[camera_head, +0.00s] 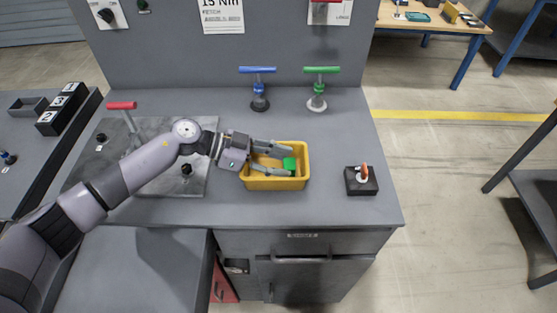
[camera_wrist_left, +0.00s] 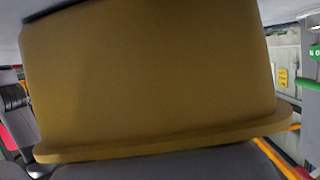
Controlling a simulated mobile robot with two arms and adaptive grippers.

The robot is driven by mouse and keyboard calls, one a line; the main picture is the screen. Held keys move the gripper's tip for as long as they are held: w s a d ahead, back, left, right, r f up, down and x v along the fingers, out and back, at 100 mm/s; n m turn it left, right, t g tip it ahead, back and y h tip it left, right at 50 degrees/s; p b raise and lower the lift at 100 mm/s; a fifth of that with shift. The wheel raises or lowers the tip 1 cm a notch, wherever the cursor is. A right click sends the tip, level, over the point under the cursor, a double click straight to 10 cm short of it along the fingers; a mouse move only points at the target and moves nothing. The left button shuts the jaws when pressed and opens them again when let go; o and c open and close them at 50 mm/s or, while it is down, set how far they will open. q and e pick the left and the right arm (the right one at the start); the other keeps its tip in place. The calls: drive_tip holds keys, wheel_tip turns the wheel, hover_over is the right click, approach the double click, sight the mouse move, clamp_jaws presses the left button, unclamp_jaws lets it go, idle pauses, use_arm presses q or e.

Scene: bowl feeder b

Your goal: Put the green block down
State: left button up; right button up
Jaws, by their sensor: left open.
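The yellow bin (camera_head: 306,165) stands on the grey bench top. The green block (camera_head: 290,163) is in the bin, toward its right side. My left gripper (camera_head: 284,160) comes in from the left over the bin. Its two fingers are open, one behind the block and one in front of it. I cannot tell whether a finger touches the block or whether the block rests on the bin floor. In the left wrist view the bin's outer wall (camera_wrist_left: 150,80) fills most of the picture and neither block nor fingers show. My right gripper is out of view.
Blue (camera_head: 258,71) and green (camera_head: 321,71) T-handled tools stand at the back of the bench. A red-handled tool (camera_head: 121,105) stands at the left by a grey metal plate. A small black box (camera_head: 361,181) with an orange-tipped switch is at the right. Bare bench lies between bin and box.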

use_arm(q)
drive_tip(key=shift+r, duration=0.1)
drive_tip(key=shift+a+r, duration=0.1)
drive_tip(key=shift+a, duration=0.1)
drive_tip(key=b+v, duration=0.2)
drive_tip(key=v, duration=0.9)
drive_tip(key=shift+a+r, duration=0.15)
drive_tip(key=shift+a, duration=0.15)
